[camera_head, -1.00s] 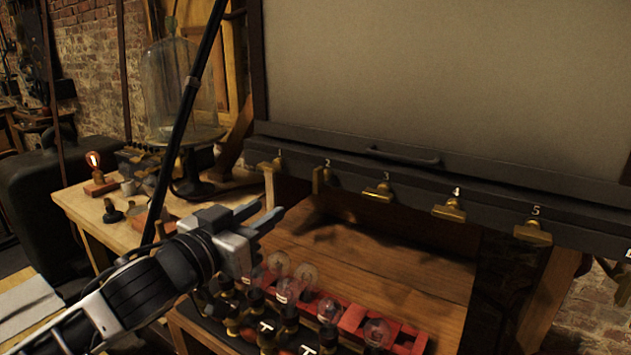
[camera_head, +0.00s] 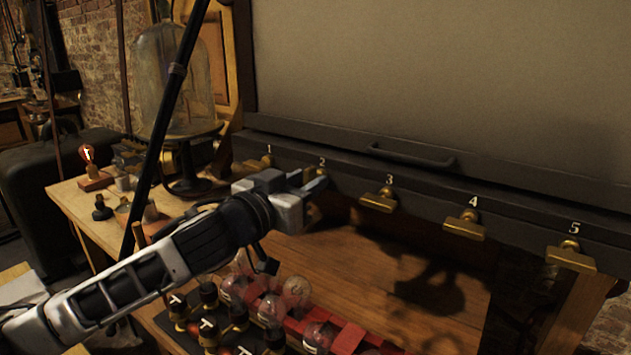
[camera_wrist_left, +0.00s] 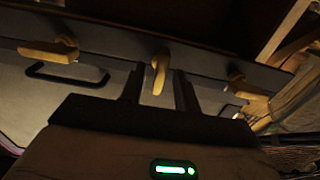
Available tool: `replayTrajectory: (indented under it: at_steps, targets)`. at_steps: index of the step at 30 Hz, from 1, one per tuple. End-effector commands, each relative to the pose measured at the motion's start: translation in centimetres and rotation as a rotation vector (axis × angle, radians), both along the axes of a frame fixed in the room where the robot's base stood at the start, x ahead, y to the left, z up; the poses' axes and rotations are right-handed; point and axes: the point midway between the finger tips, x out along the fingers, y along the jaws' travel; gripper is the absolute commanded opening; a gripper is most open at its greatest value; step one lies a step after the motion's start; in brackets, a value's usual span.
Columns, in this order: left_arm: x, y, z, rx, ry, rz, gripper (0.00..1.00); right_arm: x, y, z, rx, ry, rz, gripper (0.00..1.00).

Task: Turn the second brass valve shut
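The second brass valve sits under the number 2 label (camera_head: 322,161) on the dark rail; in the head view my gripper hides most of it. In the left wrist view the second brass valve (camera_wrist_left: 159,72) stands between the fingers, its handle crosswise to the rail, unlike its neighbours' handles. My left gripper (camera_head: 316,183) is at this valve, open. In the left wrist view its two fingers (camera_wrist_left: 158,88) lie on either side of the handle, with a visible gap on each side. My right gripper is not in view.
Valve 1 (camera_head: 260,162), valve 3 (camera_head: 379,199), valve 4 (camera_head: 465,226) and valve 5 (camera_head: 571,256) line the rail, handles along it. Glass bulbs (camera_head: 296,291) and a red rack (camera_head: 347,338) stand below. A glass bell jar (camera_head: 172,80) stands at left.

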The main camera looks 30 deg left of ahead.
Motion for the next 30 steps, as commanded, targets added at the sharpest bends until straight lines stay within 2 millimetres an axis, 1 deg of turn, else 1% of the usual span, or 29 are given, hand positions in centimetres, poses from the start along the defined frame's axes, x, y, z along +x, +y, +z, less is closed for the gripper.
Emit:
replayTrajectory:
  at_steps: [6, 8, 9, 10, 17, 22, 26, 30]
  targets:
    - [0.04, -0.07, 0.01, 0.0, 0.0, -0.001, 0.32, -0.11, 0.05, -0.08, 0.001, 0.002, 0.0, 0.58]
    - [0.04, -0.07, 0.0, 0.0, 0.0, -0.001, 0.15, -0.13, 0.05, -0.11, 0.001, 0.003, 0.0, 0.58]
    - [0.04, -0.08, 0.01, 0.0, 0.0, -0.001, 0.04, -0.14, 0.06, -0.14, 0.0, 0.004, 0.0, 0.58]
    - [0.04, -0.08, 0.01, 0.0, 0.0, -0.001, 0.0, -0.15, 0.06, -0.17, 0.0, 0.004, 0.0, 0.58]
    - [0.04, -0.07, 0.02, 0.004, -0.001, -0.001, 0.0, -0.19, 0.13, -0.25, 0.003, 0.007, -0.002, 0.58]
    - [0.04, -0.09, 0.09, 0.039, -0.005, -0.001, 0.0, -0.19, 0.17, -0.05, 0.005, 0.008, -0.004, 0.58]
    - [0.03, -0.12, 0.16, 0.1, -0.015, -0.001, 0.0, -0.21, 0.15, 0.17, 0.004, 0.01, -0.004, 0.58]
    - [0.02, -0.18, 0.2, 0.199, -0.027, -0.002, 0.0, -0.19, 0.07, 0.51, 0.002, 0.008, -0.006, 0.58]
